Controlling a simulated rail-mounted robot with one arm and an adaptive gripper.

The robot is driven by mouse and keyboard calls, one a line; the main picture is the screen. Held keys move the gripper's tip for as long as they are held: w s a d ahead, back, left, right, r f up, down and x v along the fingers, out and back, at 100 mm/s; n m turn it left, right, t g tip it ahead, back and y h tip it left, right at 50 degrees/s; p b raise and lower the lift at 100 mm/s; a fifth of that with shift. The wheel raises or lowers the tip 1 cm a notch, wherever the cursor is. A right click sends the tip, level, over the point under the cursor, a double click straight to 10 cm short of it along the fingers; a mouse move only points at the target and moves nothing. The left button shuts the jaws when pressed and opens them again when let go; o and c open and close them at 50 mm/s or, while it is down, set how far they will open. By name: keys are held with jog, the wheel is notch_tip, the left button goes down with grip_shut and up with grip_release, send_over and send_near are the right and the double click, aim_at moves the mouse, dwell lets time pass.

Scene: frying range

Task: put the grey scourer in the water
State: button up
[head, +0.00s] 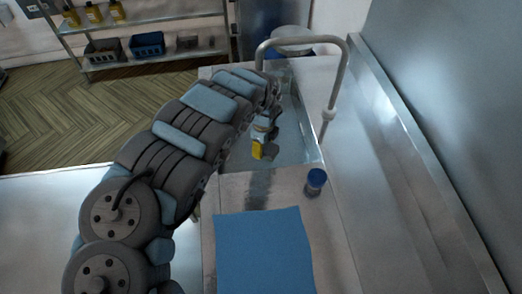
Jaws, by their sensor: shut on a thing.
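My gripper (261,139) is over the sink basin (300,148), which holds bluish water. It is small in the head view and partly covered by my own arm. A small yellow piece (257,151) shows at its tip; I cannot tell whether it is a finger or a held thing. A dark grey piece, seemingly the grey scourer (271,153), is right beside it at the jaws. The jaws are shut on it. I cannot tell whether the scourer touches the water.
A curved tap (344,75) arches over the basin. A blue-capped jar (315,183) stands on the counter near the basin's front right corner. A blue mat (264,252) lies in front. Shelves (150,58) with bottles and bins stand at the back left.

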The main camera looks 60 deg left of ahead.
jog(key=m+b, duration=0.1)
send_over(250, 169)
jog(key=d, duration=0.1)
notch_tip(250, 169, down, 4)
jog(key=shift+s+d+f+b, duration=0.15)
jog(key=shift+f+b, duration=0.45)
jog(key=shift+f, duration=2.05)
jog(key=shift+s+f+b, duration=0.2)
jog(key=shift+f+b, duration=0.4)
jog(key=shift+f, duration=2)
jog(key=shift+f, duration=0.2)
jog(key=o, duration=1.1)
jog(key=shift+r, duration=0.1)
notch_tip(250, 169, up, 12)
jog(key=p, duration=0.2)
jog(key=shift+r+p, duration=0.1)
jog(key=shift+p, duration=0.3)
